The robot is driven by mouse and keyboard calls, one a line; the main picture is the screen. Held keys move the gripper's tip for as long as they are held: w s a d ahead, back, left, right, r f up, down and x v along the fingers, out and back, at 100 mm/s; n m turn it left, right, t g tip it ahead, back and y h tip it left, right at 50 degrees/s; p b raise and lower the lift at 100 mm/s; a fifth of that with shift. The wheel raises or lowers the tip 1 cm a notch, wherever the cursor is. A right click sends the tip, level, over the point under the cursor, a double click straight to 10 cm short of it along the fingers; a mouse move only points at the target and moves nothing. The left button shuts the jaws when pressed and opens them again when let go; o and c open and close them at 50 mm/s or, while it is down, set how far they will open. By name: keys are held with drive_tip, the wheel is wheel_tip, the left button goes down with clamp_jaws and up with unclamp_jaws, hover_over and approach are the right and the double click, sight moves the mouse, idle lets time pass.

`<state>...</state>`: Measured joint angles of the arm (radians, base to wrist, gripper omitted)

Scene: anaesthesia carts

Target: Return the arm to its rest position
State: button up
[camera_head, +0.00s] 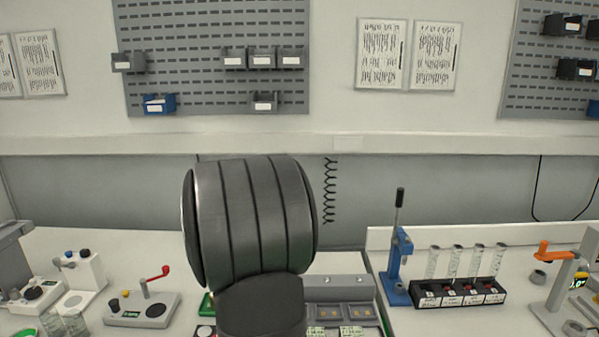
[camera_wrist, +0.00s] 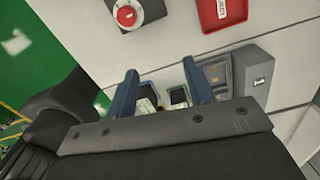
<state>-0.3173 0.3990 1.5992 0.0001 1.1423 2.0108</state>
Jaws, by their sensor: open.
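My gripper (camera_wrist: 160,84) shows in the wrist view as two blue fingers, spread apart with a gap between them. No object is held between the fingers. Beyond the fingertips are small dark-framed compartments with pale contents, part of a grey unit (camera_wrist: 250,70). In the head view a large dark grey link of my arm stands upright in the middle and hides part of the bench. My gripper itself does not show there.
A grey unit with small labelled packs (camera_head: 340,285) stands just right of my arm. A device with a red lever (camera_head: 142,310) is to the left. A blue lever press (camera_head: 396,265) and a black tube rack (camera_head: 458,293) stand to the right. A wall with a pegboard (camera_head: 190,55) is behind.

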drive_tip(key=a+f, duration=0.2)
drive_tip(key=a, duration=0.1)
drive_tip(key=a+f, duration=0.2)
drive_tip(key=a, duration=0.1)
drive_tip(key=a+f, duration=0.2)
drive_tip(key=a, duration=0.2)
drive_tip(key=shift+w+f, duration=0.15)
drive_tip(key=shift+w, duration=0.15)
wheel_tip(320, 180, down, 2)
drive_tip(key=shift+f, duration=0.45)
